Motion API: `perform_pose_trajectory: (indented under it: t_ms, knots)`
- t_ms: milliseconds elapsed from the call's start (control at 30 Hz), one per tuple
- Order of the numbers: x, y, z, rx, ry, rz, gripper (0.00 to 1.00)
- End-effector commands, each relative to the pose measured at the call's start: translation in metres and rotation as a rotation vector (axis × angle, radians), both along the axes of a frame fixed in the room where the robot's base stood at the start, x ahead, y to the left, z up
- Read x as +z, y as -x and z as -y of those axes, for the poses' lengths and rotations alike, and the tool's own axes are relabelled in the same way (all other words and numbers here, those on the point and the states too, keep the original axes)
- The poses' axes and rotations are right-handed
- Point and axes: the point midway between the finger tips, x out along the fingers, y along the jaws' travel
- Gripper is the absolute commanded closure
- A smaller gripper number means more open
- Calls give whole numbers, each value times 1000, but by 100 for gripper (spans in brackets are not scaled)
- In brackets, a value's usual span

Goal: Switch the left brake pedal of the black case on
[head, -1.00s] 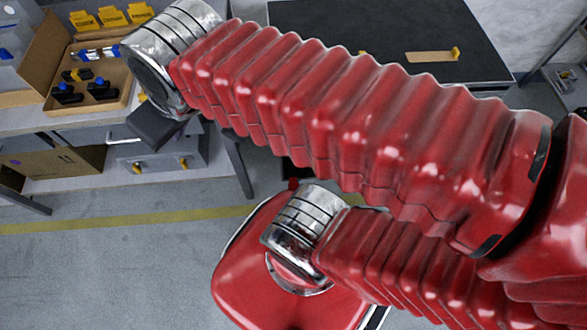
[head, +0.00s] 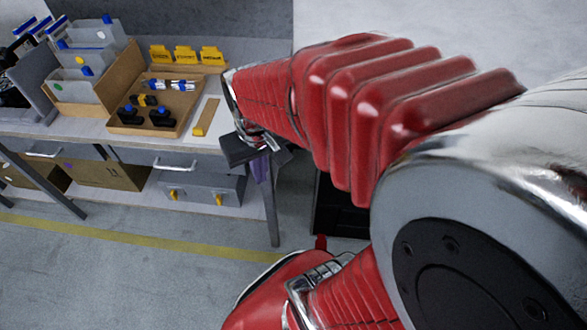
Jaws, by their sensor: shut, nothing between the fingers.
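A black case-like object (head: 340,212) stands low behind my arm, to the right of the bench. Only part of its dark front shows, and my arm covers much of it. No brake pedal can be made out on it. My gripper (head: 262,152) is at the end of the red arm, near the right front corner of the bench. It looks dark and flat, and it is shut and empty. It appears apart from the black object, but its exact distance cannot be told.
A bench holds a wooden tray (head: 188,97), grey bins (head: 82,85) and a wooden strip (head: 206,118). A grey case (head: 203,182) with two yellow fittings sits on the lower shelf. A bench leg (head: 270,215) stands below my gripper. The floor in front is clear.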

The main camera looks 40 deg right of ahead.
Motion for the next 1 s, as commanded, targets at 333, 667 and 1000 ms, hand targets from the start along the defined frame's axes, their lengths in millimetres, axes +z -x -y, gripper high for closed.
perform_pose_trajectory:
  t_ms: [333, 667, 1000]
  knots:
    - [-65, -8, 41, -110, -43, -137, 100]
    - [-132, -9, 78, -205, -83, -226, 100]
    - [-212, 0, 112, -297, -123, -290, 100]
